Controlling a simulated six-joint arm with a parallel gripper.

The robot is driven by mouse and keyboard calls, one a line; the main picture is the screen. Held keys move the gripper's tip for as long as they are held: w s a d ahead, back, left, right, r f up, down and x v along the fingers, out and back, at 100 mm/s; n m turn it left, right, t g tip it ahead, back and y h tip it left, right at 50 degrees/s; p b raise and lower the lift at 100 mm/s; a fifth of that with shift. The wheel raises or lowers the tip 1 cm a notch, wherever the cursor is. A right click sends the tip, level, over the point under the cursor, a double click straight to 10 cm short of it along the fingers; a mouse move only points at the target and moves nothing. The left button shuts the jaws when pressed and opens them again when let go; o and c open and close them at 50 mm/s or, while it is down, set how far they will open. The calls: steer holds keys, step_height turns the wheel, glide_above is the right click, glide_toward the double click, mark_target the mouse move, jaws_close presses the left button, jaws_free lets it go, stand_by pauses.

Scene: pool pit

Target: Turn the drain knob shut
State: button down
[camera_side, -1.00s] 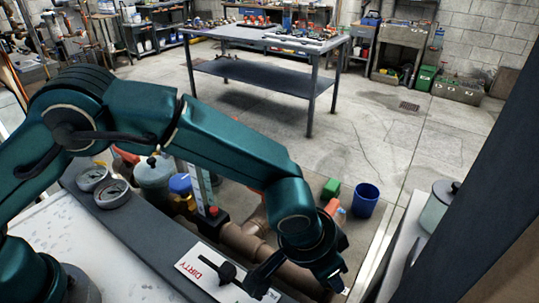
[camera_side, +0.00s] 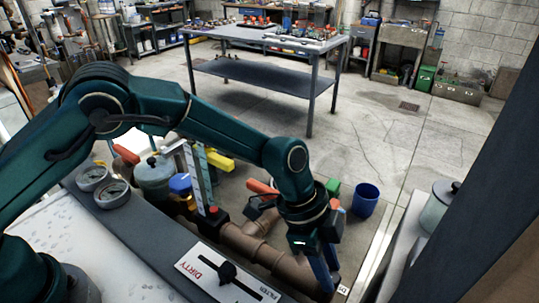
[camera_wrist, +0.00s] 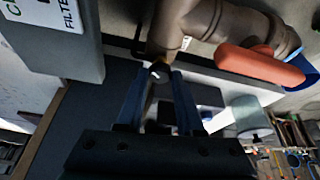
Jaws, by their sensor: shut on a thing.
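My gripper (camera_side: 325,272) points down at the right end of the brown pipe, beyond the filter panel; its fingertips are partly hidden there in the side view. In the wrist view my gripper (camera_wrist: 158,88) has its two blue fingers on either side of a small knob (camera_wrist: 159,70) with a rounded grey end, at the brown pipe fitting. It is shut on this knob, which I take for the drain knob. The side view does not show the knob clearly, and I cannot tell how far it is turned.
A brown pipe (camera_side: 261,251) runs beside the panel marked DIRTY (camera_side: 205,262), which has a black handle.

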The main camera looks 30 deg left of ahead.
steer(key=m, duration=0.1)
steer(key=m+g, duration=0.1)
steer(key=m, duration=0.2)
steer(key=shift+w+f+m+g, duration=0.1)
steer(key=shift+w+m+g, duration=0.15)
steer(key=shift+m+g, duration=0.15)
steer(key=shift+w+d+m+g, duration=0.15)
steer(key=shift+m+g, duration=0.25)
steer(key=shift+m, duration=0.5)
steer(key=shift+w+m, duration=0.1)
steer(key=shift+m, duration=0.2)
steer(key=shift+m+y, duration=0.4)
steer(key=c, duration=0.6)
jaws_free()
steer(key=shift+o, duration=0.2)
steer(key=shift+n, duration=0.4)
steer(key=shift+s+n, duration=0.2)
steer(key=shift+n, duration=0.3)
